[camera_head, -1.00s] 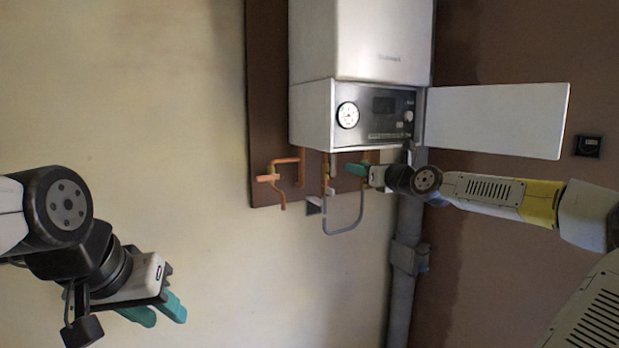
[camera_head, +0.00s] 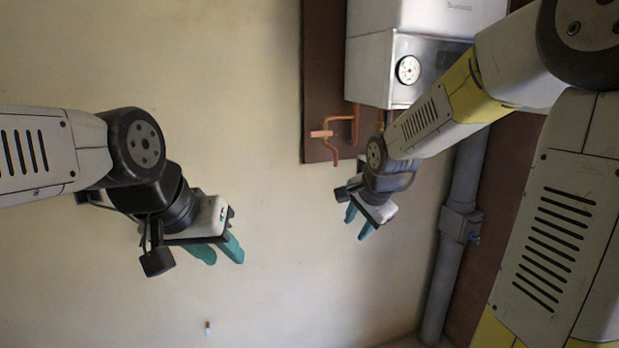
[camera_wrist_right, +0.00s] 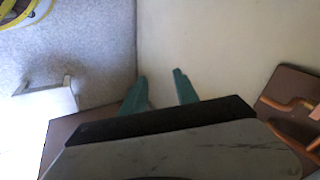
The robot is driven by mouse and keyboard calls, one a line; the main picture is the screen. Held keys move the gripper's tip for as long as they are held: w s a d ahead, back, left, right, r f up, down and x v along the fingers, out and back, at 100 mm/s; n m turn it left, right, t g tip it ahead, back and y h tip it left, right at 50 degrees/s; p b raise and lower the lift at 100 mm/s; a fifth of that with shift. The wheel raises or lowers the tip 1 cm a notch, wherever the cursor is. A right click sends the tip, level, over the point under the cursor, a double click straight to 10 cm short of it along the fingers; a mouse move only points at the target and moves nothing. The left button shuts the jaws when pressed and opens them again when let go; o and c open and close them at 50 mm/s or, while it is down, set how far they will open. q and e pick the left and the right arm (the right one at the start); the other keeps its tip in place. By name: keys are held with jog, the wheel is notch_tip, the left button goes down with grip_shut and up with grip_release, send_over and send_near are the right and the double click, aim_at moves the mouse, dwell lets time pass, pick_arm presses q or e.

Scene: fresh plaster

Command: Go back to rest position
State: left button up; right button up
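My left gripper (camera_head: 222,254) hangs at the left in the head view, with its two teal fingers apart and nothing between them. It points down and to the right in front of the bare wall. My right gripper (camera_head: 358,224) is below the copper pipes and points down. Its teal fingers are apart; in the right wrist view the gripper (camera_wrist_right: 160,88) is open and empty, with plain wall beyond. My right forearm covers part of the boiler (camera_head: 375,65) in the head view.
The boiler hangs at the top on a brown board (camera_head: 318,90), with a round gauge (camera_head: 408,70) on its front. Copper pipes (camera_head: 335,133) stick out below it. A grey pipe (camera_head: 462,185) runs down at the right. The wall between my grippers is clear.

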jog(key=s+d+r+n, duration=0.1)
jog(key=s+r+n, duration=0.1)
jog(key=s, duration=0.5)
jog(key=s+d+r+n, duration=0.1)
jog(key=s+r+n, duration=0.1)
jog(key=s+n, duration=0.3)
jog(key=s+r+n, duration=0.2)
jog(key=s+n, duration=0.2)
jog(key=s, duration=0.5)
jog(key=shift+d+r+y, duration=0.4)
